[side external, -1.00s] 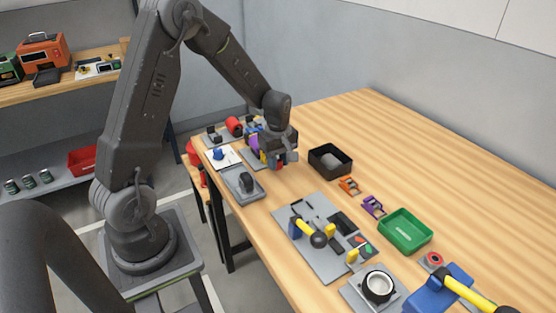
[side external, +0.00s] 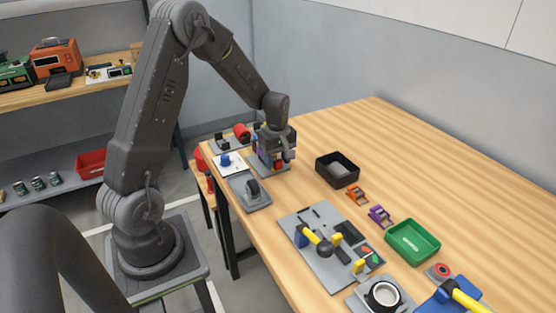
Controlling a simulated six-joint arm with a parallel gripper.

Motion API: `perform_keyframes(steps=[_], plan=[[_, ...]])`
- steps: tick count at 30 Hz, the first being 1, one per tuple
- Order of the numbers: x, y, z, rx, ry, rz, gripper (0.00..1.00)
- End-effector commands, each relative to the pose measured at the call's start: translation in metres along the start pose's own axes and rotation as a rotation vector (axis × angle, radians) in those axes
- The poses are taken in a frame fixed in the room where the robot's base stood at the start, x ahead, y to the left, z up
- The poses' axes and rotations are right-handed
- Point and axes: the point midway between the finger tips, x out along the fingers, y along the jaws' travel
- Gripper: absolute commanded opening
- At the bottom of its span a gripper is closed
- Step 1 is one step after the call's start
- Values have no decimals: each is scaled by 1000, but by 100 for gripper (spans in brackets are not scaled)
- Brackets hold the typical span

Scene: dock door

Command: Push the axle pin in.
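My gripper (side external: 273,158) is over a small fixture (side external: 262,163) on a grey plate at the far left part of the table. Bits of purple, red and blue show around and under the gripper. The fingers largely cover the fixture, so I cannot tell whether they are open or shut. The axle pin cannot be made out; it is too small or hidden by the gripper. A grey plate with a dark upright wheel-like part (side external: 252,187) stands just in front of the gripper.
A black bin (side external: 337,182), orange and purple clamps (side external: 380,215) and a green tray (side external: 413,256) line the right. A grey tool board (side external: 318,262) with a hammer lies nearer. A red cylinder (side external: 242,132) is behind. The table's right back is clear.

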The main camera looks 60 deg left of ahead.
Motion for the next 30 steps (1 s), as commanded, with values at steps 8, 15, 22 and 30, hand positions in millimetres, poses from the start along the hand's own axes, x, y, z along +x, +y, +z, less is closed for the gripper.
perform_keyframes(steps=[8,15,22,30], plan=[[0,0,2,1,-2,-2,55],[-22,1,1,1,0,2,55],[-73,1,1,1,1,4,55],[-122,1,1,1,0,2,55]])
